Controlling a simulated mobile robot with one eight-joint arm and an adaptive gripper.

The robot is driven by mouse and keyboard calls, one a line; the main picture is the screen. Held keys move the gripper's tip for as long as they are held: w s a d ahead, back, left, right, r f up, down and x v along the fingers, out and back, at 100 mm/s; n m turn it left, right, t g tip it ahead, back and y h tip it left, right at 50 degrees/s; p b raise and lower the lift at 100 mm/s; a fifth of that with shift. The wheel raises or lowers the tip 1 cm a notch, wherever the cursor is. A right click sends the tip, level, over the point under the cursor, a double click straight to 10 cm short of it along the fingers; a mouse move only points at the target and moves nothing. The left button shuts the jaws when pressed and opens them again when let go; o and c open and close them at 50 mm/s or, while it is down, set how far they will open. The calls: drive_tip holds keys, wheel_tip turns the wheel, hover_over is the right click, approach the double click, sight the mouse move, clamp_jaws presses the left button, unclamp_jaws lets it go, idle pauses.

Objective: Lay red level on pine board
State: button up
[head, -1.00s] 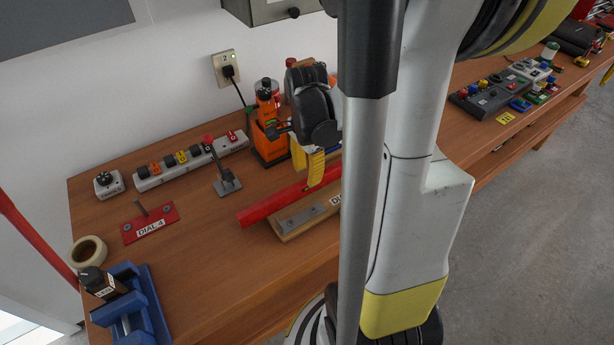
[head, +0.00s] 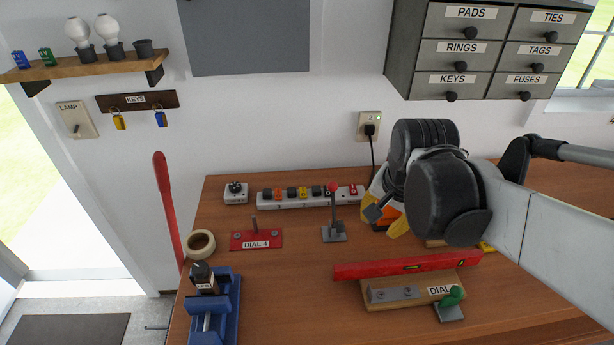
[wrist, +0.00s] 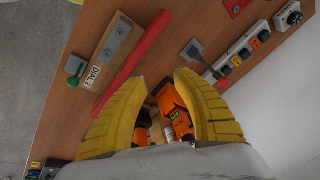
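The red level (head: 410,265) lies lengthwise along the back side of the pine board (head: 438,296), its left end reaching past the board. I cannot tell whether it rests on the board's back edge or just behind it. The board bears a grey metal plate and a DIAL label. In the wrist view, the level (wrist: 137,62) runs beside the board (wrist: 108,48), left of my fingers. My gripper (head: 384,218) is behind and above the level, apart from it. In the wrist view its yellow fingers (wrist: 160,88) are spread with nothing between them in grip.
An orange device (wrist: 176,108) stands beyond my fingers. A grey lever with a red knob (head: 334,215), a power strip (head: 310,197), a red DIAL 4 plate (head: 256,240) and a blue vise (head: 226,300) stand to the left. A green-knobbed piece (head: 451,301) is at the board's front right.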

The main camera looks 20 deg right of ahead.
drive_tip(key=s+a+r+n+t, duration=0.1)
drive_tip(key=a+n+t, duration=0.1)
drive_tip(key=a+n, duration=0.3)
drive_tip(key=a+r+n+t+y, duration=0.1)
drive_tip(key=a+n+t, duration=0.1)
drive_tip(key=a+n, duration=0.3)
drive_tip(key=shift+s+a+r+n, duration=0.3)
drive_tip(key=shift+s+r+n, duration=0.1)
wheel_tip(320, 180, down, 8)
drive_tip(key=b, duration=0.7)
drive_tip(key=shift+b, duration=0.4)
